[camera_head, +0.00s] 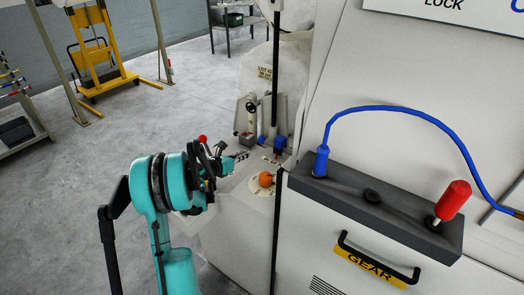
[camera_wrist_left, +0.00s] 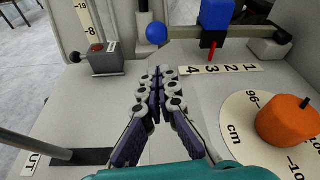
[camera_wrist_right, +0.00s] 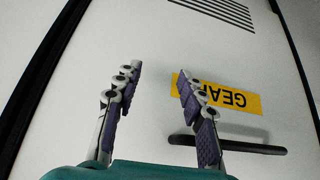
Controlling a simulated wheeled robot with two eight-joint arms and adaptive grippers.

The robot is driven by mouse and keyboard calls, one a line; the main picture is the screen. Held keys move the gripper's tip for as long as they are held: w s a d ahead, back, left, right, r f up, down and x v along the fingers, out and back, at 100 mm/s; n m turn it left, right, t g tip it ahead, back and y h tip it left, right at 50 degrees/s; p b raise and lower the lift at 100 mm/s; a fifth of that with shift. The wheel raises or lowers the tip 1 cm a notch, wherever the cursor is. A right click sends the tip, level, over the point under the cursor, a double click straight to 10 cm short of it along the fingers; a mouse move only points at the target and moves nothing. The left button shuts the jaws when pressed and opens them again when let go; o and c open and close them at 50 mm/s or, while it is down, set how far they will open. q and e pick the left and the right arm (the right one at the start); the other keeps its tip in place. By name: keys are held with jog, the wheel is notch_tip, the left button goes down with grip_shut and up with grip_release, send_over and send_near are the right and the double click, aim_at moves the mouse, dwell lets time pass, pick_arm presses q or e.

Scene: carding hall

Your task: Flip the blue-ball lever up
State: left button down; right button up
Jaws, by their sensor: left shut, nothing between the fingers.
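The blue ball (camera_wrist_left: 156,33) of the lever shows at the top middle of the left wrist view, beyond my fingertips; its shaft is hard to make out. In the head view a small blue spot that looks like this ball (camera_head: 261,140) sits on the panel's far side. My left gripper (camera_wrist_left: 157,73) is shut and empty above the panel, its tips pointing toward the ball, with a gap between. It also shows in the head view (camera_head: 242,156). My right gripper (camera_wrist_right: 157,75) is open and empty, in front of the white door with the GEAR label.
An orange knob (camera_wrist_left: 287,122) on a dial is right of my left gripper, a blue block (camera_wrist_left: 217,15) with a red pointer beyond it. A grey box (camera_wrist_left: 104,60) and a rod are left. A red-ball lever (camera_head: 202,139) is near my left arm. A black handle (camera_wrist_right: 226,145) is near my right gripper.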

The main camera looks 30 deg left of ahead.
pick_arm(q)
jog(key=shift+s, duration=0.15)
jog(key=b+x, duration=0.2)
jog(key=x, duration=0.6)
jog(key=shift+w+f+b, duration=0.1)
jog(key=shift+w+b, duration=0.2)
jog(key=shift+w, duration=0.05)
jog(key=shift+w+d+f, duration=0.1)
jog(key=shift+w, duration=0.55)
